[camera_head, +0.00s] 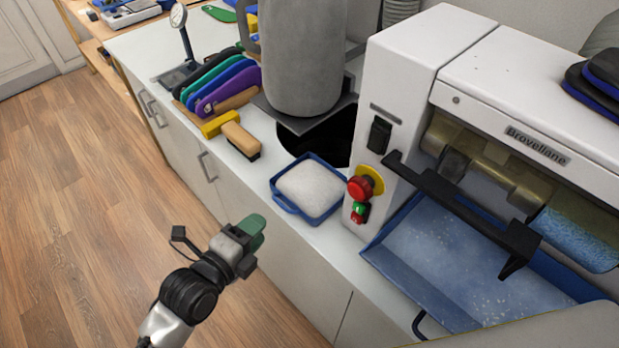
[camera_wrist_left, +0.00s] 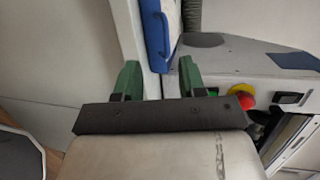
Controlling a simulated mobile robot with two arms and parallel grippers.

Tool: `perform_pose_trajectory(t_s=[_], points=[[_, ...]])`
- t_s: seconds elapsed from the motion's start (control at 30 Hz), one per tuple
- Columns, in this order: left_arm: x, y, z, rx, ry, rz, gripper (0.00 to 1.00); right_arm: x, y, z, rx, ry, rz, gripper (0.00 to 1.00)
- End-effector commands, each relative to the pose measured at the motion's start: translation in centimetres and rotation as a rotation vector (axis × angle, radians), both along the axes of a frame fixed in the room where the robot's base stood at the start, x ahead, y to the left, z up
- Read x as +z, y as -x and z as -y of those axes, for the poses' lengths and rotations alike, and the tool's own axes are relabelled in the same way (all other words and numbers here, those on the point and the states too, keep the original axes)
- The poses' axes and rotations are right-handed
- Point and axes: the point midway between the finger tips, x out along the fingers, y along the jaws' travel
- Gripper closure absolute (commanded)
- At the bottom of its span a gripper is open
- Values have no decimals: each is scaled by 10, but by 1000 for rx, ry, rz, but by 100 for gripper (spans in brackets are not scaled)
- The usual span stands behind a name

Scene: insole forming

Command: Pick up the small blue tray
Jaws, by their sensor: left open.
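The small blue tray (camera_head: 322,216) sits on the white counter beside the machine. It is filled with white granular material and has a blue handle on its near left side. My left gripper (camera_head: 253,243), with green fingers, is in front of the counter, to the lower left of the tray and apart from it. It is open and empty. In the left wrist view the tray's blue side and handle (camera_wrist_left: 157,32) show ahead, in line with the gap between the open fingers (camera_wrist_left: 158,80). My right gripper is not in view.
The white machine (camera_head: 410,90) stands right of the tray, with a red stop button (camera_head: 360,188) close by. A larger blue tray (camera_head: 430,265) sits under its roller. A grey cylinder (camera_head: 302,60) stands behind.

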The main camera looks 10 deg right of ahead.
Motion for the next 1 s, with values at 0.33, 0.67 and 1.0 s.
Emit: perform_pose_trajectory(t_s=[0.33,0.67,1.0], points=[[-6,-30,25,2,3,-2,60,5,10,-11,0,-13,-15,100],[-9,-63,54,3,3,-4,60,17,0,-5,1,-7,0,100],[-11,-66,57,3,1,-2,64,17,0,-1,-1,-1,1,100]])
